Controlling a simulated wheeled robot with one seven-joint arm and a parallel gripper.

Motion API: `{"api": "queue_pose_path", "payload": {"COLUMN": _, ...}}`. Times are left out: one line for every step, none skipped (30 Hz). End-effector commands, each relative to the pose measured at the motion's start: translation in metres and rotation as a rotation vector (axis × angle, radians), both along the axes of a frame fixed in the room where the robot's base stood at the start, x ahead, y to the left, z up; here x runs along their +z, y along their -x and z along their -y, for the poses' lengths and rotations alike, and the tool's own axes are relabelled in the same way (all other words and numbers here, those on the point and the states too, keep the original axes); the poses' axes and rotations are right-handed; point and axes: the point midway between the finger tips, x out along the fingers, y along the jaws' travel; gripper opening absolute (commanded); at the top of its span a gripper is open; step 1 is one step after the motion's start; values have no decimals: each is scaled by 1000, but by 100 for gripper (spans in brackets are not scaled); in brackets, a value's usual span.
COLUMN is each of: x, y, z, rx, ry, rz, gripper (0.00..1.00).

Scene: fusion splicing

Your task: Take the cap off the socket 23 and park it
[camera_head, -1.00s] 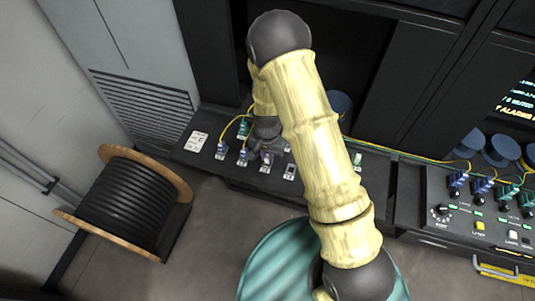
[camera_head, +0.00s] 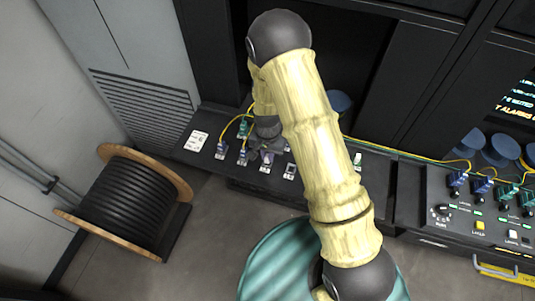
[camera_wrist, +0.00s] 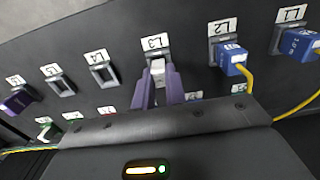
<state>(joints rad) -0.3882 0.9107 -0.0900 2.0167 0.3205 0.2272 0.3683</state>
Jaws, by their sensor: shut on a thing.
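A small pale grey cap (camera_wrist: 158,72) sits at the socket labelled L3 (camera_wrist: 155,50) on the dark panel in the wrist view. My gripper (camera_wrist: 160,84) has its two purple fingers closed on the sides of this cap. The cap is still at the socket opening; I cannot tell whether it is fully seated. I cannot read a label 23. In the head view my gripper (camera_head: 265,158) is low at the panel, partly hidden by my arm.
Left of L3, sockets L4 (camera_wrist: 103,74) and L5 (camera_wrist: 60,86) are open, and a purple plug (camera_wrist: 18,101) sits at the far left. Right of it, blue plugs fill L2 (camera_wrist: 231,60) and L1 (camera_wrist: 298,45), with yellow cables. A lower row is partly hidden. A cable reel (camera_head: 125,205) stands left.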

Motion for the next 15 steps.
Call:
{"api": "queue_pose_path", "payload": {"x": 0, "y": 0, "z": 0, "rx": 0, "ry": 0, "rz": 0, "gripper": 0}}
{"api": "queue_pose_path", "payload": {"x": 0, "y": 0, "z": 0, "rx": 0, "ry": 0, "rz": 0, "gripper": 0}}
{"api": "queue_pose_path", "payload": {"x": 0, "y": 0, "z": 0, "rx": 0, "ry": 0, "rz": 0, "gripper": 0}}
{"api": "queue_pose_path", "payload": {"x": 0, "y": 0, "z": 0, "rx": 0, "ry": 0, "rz": 0, "gripper": 0}}
{"api": "queue_pose_path", "payload": {"x": 0, "y": 0, "z": 0, "rx": 0, "ry": 0, "rz": 0, "gripper": 0}}
{"api": "queue_pose_path", "payload": {"x": 0, "y": 0, "z": 0, "rx": 0, "ry": 0, "rz": 0, "gripper": 0}}
{"api": "queue_pose_path", "payload": {"x": 0, "y": 0, "z": 0, "rx": 0, "ry": 0, "rz": 0, "gripper": 0}}
{"api": "queue_pose_path", "payload": {"x": 0, "y": 0, "z": 0, "rx": 0, "ry": 0, "rz": 0, "gripper": 0}}
{"api": "queue_pose_path", "payload": {"x": -1, "y": 0, "z": 0, "rx": 0, "ry": 0, "rz": 0, "gripper": 0}}
{"api": "queue_pose_path", "payload": {"x": -1, "y": 0, "z": 0, "rx": 0, "ry": 0, "rz": 0, "gripper": 0}}
{"api": "queue_pose_path", "payload": {"x": -2, "y": 0, "z": 0, "rx": 0, "ry": 0, "rz": 0, "gripper": 0}}
{"api": "queue_pose_path", "payload": {"x": -2, "y": 0, "z": 0, "rx": 0, "ry": 0, "rz": 0, "gripper": 0}}
{"api": "queue_pose_path", "payload": {"x": -3, "y": 0, "z": 0, "rx": 0, "ry": 0, "rz": 0, "gripper": 0}}
{"api": "queue_pose_path", "payload": {"x": -4, "y": 0, "z": 0, "rx": 0, "ry": 0, "rz": 0, "gripper": 0}}
{"api": "queue_pose_path", "payload": {"x": -4, "y": 0, "z": 0, "rx": 0, "ry": 0, "rz": 0, "gripper": 0}}
